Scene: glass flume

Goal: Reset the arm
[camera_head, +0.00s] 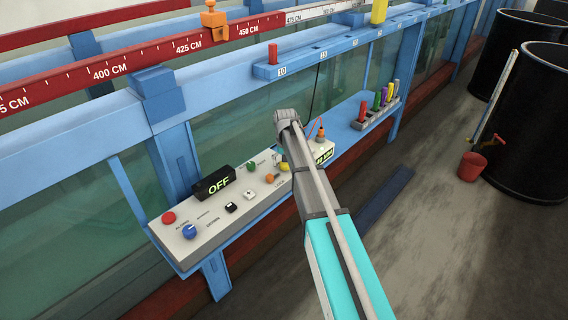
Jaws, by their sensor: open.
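My arm reaches up from the lower right in the head view, with a teal link and a grey link ending in a grey rounded joint. It stands in front of the right part of the white control panel (205,254). No gripper fingers can be made out, and I cannot see them holding anything. The panel carries a black display (214,184) reading OFF, a red button (169,217), a blue knob (189,231), a green knob (252,167) and a yellow knob (285,166).
The blue-framed glass flume runs along the left and back, with a red and white scale rail (110,73) and an orange pointer (213,19). Coloured markers stand in a rack (364,124) on a blue shelf. Floor between is mostly clear.

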